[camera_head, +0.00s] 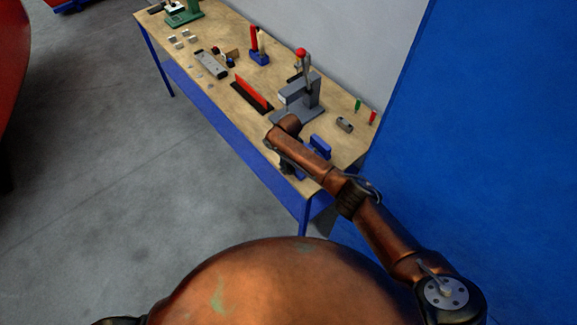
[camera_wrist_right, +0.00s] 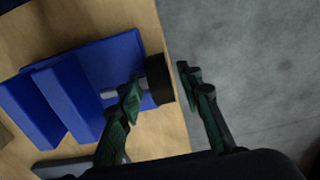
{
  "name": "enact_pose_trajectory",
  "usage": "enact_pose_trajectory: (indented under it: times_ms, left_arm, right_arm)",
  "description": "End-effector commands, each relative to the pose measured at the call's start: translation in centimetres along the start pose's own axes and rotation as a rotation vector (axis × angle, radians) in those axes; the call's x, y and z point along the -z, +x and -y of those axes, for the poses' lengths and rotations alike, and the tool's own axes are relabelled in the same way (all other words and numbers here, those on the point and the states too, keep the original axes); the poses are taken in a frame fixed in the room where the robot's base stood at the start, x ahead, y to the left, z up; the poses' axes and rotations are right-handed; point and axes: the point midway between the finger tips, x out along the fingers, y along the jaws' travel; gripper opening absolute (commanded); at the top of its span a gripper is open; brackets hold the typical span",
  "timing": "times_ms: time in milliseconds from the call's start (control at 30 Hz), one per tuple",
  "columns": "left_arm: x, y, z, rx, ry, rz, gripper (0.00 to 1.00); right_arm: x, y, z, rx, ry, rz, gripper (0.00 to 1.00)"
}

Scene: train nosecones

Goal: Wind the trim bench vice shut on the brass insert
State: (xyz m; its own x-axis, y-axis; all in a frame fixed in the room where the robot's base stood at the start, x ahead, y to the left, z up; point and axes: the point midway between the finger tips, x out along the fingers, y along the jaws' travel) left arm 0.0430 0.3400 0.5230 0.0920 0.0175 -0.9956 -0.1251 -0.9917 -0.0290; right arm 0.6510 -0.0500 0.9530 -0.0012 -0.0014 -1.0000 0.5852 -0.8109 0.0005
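The blue bench vice (camera_head: 321,145) sits at the near right end of the workbench. In the right wrist view, the blue vice (camera_wrist_right: 108,68) has a grey screw and a round black knob (camera_wrist_right: 158,80) at the bench edge. My right gripper (camera_wrist_right: 160,77) is open, its dark green fingers on either side of the knob, with a visible gap on the right. In the head view my right gripper (camera_head: 288,168) is small and partly hidden by my own arm, beside the vice. I cannot make out the brass insert. My left gripper is not in view.
The wooden workbench (camera_head: 222,95) holds a grey press (camera_head: 300,98) with a red knob just behind the vice. A small grey block (camera_head: 344,124) lies to the right. A blue wall (camera_head: 480,120) stands close on the right.

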Motion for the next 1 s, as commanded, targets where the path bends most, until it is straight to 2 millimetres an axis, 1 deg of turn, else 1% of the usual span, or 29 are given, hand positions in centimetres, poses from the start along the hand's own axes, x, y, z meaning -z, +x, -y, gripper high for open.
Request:
enact_pose_trajectory:
  times_ms: [33, 100, 167, 267, 600, 733, 1000]
  left_arm:
    - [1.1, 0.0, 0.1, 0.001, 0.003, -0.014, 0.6]
    - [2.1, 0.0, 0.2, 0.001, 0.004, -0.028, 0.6]
    - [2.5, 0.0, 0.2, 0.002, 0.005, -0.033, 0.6]
    - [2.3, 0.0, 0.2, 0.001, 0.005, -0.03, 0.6]
    - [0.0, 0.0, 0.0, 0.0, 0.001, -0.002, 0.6]
    - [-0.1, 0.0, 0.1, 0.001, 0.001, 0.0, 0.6]
    - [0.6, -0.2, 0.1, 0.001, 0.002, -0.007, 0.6]
  right_arm:
    - [0.1, 0.1, 0.1, 0.0, -0.001, -0.001, 0.33]
    - [0.1, 0.1, 0.1, 0.0, -0.002, -0.001, 0.33]
    - [0.1, 0.1, 0.1, 0.0, -0.003, -0.001, 0.33]
    - [0.1, 0.1, 0.1, 0.0, -0.003, -0.001, 0.33]
    - [0.1, 0.1, 0.1, 0.001, -0.003, -0.001, 0.09]
    - [0.1, 0.1, 0.1, 0.001, -0.003, -0.001, 0.0]
    - [0.1, 0.1, 0.1, 0.001, -0.003, -0.006, 0.0]
